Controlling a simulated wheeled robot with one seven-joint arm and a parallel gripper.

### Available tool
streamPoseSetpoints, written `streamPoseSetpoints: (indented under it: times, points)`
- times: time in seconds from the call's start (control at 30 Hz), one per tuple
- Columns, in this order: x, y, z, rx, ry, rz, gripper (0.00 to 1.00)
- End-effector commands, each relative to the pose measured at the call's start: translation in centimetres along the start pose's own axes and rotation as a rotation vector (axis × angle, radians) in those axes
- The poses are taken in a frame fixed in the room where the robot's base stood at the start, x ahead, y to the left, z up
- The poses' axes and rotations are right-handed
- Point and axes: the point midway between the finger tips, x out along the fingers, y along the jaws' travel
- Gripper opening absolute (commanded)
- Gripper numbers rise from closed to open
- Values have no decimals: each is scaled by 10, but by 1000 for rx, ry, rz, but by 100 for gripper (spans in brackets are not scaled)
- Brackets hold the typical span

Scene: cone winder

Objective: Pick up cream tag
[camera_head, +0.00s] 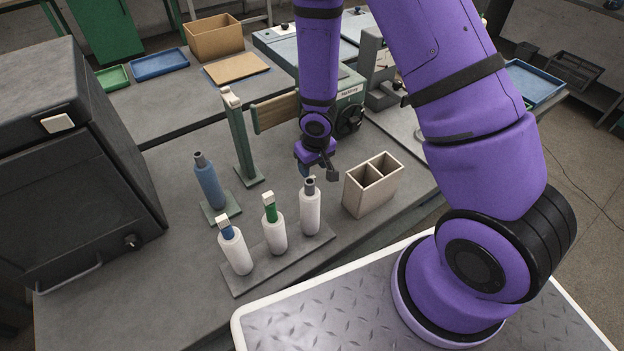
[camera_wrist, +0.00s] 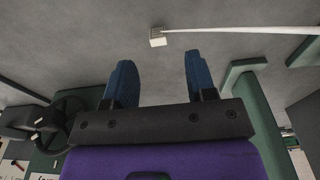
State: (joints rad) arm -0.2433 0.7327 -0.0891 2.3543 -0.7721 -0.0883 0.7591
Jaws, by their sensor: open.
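Several small cream pieces could be the cream tag, and I cannot tell which is meant. In the head view, one cream piece (camera_head: 224,220) sits on the blue-topped white bobbin and one (camera_head: 268,196) on the green-topped bobbin. Another cream piece (camera_head: 231,97) caps a green post (camera_head: 241,135). My gripper (camera_head: 325,171) hangs above the table behind the right bobbin, left of the divided box. In the wrist view my gripper (camera_wrist: 158,75) has its blue fingers apart with nothing between them. A small pale block (camera_wrist: 158,37) shows beyond the fingertips, at the end of a thin white strip.
Three white bobbins stand on a grey base (camera_head: 290,264). A blue bobbin (camera_head: 208,182) stands behind them on a green base. A beige two-compartment box (camera_head: 372,186) is right of my gripper. A dark cabinet (camera_head: 75,160) fills the left. A green machine (camera_head: 349,95) stands behind.

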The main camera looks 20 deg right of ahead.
Motion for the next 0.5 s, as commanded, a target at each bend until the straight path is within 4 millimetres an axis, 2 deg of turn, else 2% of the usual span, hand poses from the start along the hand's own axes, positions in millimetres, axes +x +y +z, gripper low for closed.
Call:
streamPoseSetpoints:
  times: [0.27,0.5]
  points:
    - [14,0,1,-4,-1,1,51]
    - [43,1,1,-3,-2,1,51]
